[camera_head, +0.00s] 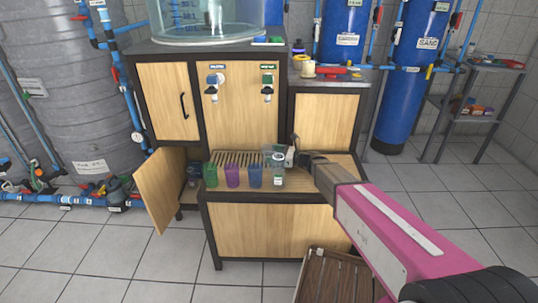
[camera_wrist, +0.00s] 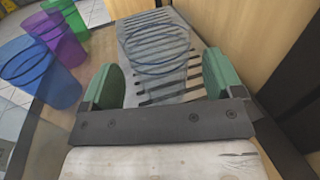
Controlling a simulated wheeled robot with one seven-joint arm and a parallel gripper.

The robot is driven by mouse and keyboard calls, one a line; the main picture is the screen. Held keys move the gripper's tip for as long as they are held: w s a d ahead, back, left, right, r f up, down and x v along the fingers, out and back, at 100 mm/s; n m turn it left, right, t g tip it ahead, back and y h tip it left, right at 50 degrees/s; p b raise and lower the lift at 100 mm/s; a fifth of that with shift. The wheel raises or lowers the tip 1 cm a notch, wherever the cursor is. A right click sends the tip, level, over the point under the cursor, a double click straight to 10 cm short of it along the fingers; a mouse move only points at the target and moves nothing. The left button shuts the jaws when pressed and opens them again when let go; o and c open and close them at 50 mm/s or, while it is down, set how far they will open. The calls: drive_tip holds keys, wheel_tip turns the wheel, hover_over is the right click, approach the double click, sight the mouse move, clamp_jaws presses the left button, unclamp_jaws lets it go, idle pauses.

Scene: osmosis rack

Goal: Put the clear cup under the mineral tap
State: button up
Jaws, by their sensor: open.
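The clear cup (camera_head: 278,174) stands at the right end of a row of cups on the low stand, by the slatted drip grate (camera_head: 238,157). In the wrist view the clear cup (camera_wrist: 156,50) shows between my two green-padded fingers. My gripper (camera_head: 284,158) is open, its fingers on either side of the cup; contact cannot be made out. Two taps are on the wooden panel above: a left tap with a blue label (camera_head: 213,84) and a right tap with a green label (camera_head: 267,86). The label words are too small to read, so I cannot tell which is mineral.
A blue cup (camera_head: 255,176), a purple cup (camera_head: 232,175) and a green cup (camera_head: 210,174) stand left of the clear cup. A cabinet door (camera_head: 162,190) hangs open at left. A slatted brown crate (camera_head: 335,277) is on the floor in front. The grate below the taps looks clear.

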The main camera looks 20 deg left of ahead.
drive_tip(key=d, duration=0.9)
drive_tip(key=shift+w+d, duration=0.2)
drive_tip(key=shift+s, duration=0.1)
